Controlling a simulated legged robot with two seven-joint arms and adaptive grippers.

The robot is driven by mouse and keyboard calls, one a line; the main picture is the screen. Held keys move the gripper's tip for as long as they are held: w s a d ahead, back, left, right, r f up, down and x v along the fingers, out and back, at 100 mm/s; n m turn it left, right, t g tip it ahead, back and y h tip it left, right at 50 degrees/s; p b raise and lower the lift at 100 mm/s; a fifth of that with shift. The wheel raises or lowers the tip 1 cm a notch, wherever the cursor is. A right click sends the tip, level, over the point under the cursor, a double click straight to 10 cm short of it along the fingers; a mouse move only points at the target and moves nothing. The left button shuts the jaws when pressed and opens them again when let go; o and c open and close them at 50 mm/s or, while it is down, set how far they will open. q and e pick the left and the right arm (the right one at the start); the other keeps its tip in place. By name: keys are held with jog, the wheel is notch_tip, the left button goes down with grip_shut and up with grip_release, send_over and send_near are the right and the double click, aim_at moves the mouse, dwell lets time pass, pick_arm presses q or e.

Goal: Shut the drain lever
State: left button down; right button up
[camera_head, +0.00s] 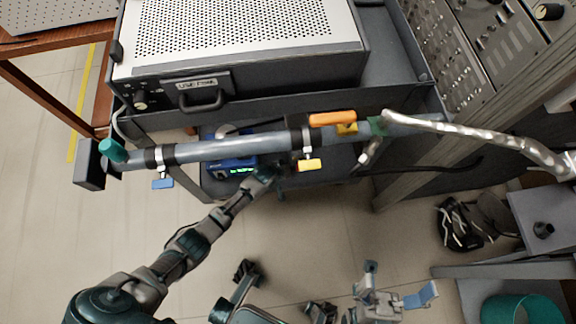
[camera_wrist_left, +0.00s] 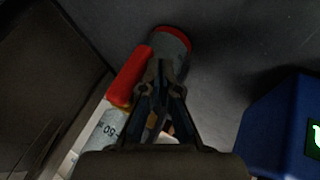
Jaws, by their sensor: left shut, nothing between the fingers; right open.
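My left gripper (camera_head: 268,174) reaches under the long grey pipe (camera_head: 225,149), in front of a blue device. In the left wrist view the left gripper (camera_wrist_left: 160,75) is shut and empty. Just beyond its tips lies a red bar-like part (camera_wrist_left: 130,78) beside a grey cylinder with a red rim (camera_wrist_left: 172,45); contact cannot be told. A blue lever (camera_head: 162,183) and a yellow lever (camera_head: 310,165) hang below the pipe. An orange handle (camera_head: 333,119) lies above it. I cannot tell which part is the drain lever. My right gripper (camera_head: 398,282) appears open, low in the head view.
A perforated instrument (camera_head: 240,35) stands on the cart behind the pipe. The blue device (camera_head: 232,165) sits on a lower shelf; it also shows in the left wrist view (camera_wrist_left: 275,120). A silver hose (camera_head: 480,133) runs off right. Floor is clear at left.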

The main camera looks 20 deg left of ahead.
pick_arm(q)
jog(key=shift+d, duration=0.45)
jog(key=shift+w+a+f, duration=0.1)
jog(key=shift+a+f, duration=0.1)
jog(key=shift+a, duration=0.05)
jog(key=shift+w+f, duration=0.15)
jog(key=shift+f, duration=0.1)
jog(key=shift+w+d+f, duration=0.2)
jog(key=shift+d+f, duration=0.05)
jog(key=shift+d, duration=0.45)
jog(key=shift+w+a+f, duration=0.1)
jog(key=shift+w+f, duration=0.05)
jog(key=shift+d, duration=0.2)
jog(key=shift+a, duration=0.1)
dwell(0.7)
